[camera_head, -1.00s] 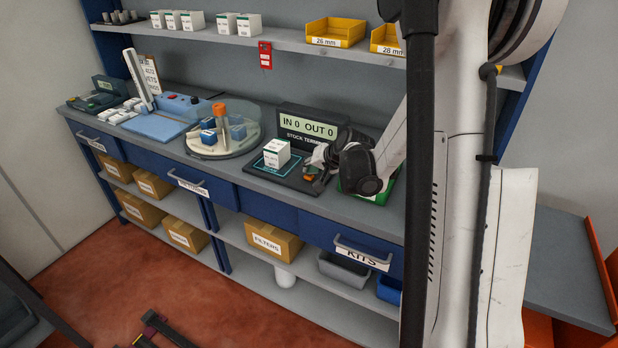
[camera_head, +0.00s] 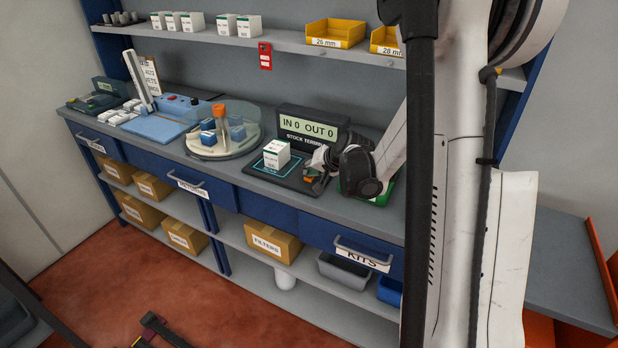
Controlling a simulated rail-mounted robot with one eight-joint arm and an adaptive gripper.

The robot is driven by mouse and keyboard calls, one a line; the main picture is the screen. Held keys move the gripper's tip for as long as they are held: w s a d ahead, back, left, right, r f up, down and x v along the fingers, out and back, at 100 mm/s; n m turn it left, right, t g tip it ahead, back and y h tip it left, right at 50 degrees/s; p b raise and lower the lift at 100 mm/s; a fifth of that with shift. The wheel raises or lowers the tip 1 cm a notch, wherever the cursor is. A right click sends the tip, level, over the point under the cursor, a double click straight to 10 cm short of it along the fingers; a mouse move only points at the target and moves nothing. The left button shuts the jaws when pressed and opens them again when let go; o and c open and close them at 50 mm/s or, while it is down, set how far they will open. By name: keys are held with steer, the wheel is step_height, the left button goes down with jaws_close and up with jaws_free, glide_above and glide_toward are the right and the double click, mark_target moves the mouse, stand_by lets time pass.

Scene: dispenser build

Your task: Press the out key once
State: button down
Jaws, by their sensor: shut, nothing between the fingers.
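The stock terminal (camera_head: 298,138) stands on the worktop with its screen reading IN 0 OUT 0. Its dark base plate (camera_head: 262,171) lies in front, with a white and green box (camera_head: 276,154) standing on a teal-outlined square. My gripper (camera_head: 312,182) is at the right end of the base plate, pointing down and left, shut and empty. A small orange patch (camera_head: 309,179) shows by the fingertips. The out key cannot be made out; my gripper and wrist cover that part of the terminal. Whether the fingertips touch anything cannot be told.
A green item (camera_head: 381,197) lies under my wrist at the right. A round turntable (camera_head: 216,152) with an orange-capped tube and blue blocks stands left of the terminal. A shelf (camera_head: 290,38) with yellow bins (camera_head: 336,32) runs above. Drawer handles (camera_head: 362,252) stick out along the front.

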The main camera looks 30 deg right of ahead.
steer(key=shift+f, duration=0.2)
steer(key=shift+r, duration=0.2)
stand_by(0.3)
steer(key=shift+r+p, duration=0.3)
steer(key=shift+r, duration=0.45)
steer(key=shift+r+p, duration=1.35)
steer(key=shift+r, duration=1.15)
